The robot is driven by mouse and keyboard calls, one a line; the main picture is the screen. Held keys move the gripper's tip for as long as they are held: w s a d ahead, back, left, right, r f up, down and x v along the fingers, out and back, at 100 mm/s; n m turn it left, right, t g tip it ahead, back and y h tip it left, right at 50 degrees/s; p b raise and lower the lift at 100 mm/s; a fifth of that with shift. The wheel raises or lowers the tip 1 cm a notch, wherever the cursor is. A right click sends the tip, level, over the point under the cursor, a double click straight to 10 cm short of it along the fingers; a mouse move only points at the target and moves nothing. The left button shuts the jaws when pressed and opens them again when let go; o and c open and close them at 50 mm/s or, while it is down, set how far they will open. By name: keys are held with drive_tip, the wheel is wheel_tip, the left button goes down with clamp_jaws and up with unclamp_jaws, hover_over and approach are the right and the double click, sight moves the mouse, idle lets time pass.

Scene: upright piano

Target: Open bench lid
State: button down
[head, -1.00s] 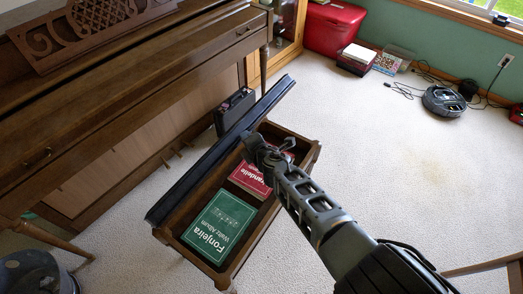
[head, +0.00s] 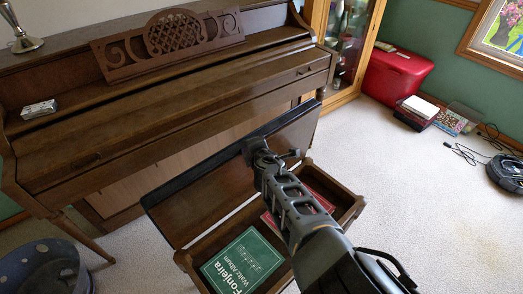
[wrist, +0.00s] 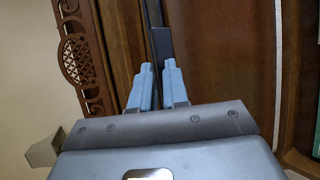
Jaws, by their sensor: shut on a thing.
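The piano bench's lid (head: 200,206) is raised on the piano side of the bench, its brown inner face showing and its dark padded edge on top. My gripper (head: 265,155) is shut on the lid's upper edge, a little right of its middle. In the wrist view the two blue-grey fingers (wrist: 157,80) close on the dark edge of the lid (wrist: 161,45). The open bench box (head: 184,260) holds a green music book (head: 240,262) and red books (head: 318,200). My arm hides part of the box and the red books.
The upright piano (head: 160,110) stands close behind the lid. A red chest (head: 395,80) and books (head: 418,108) are at the back right. Carpet on the right (head: 430,210) is clear.

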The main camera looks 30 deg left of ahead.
drive_tip(key=c, duration=1.2)
unclamp_jaws()
drive_tip(key=shift+f, duration=0.1)
drive_tip(key=shift+c, duration=0.2)
drive_tip(key=p+v, duration=0.5)
drive_tip(key=v, duration=0.2)
drive_tip(key=shift+s+d, duration=0.25)
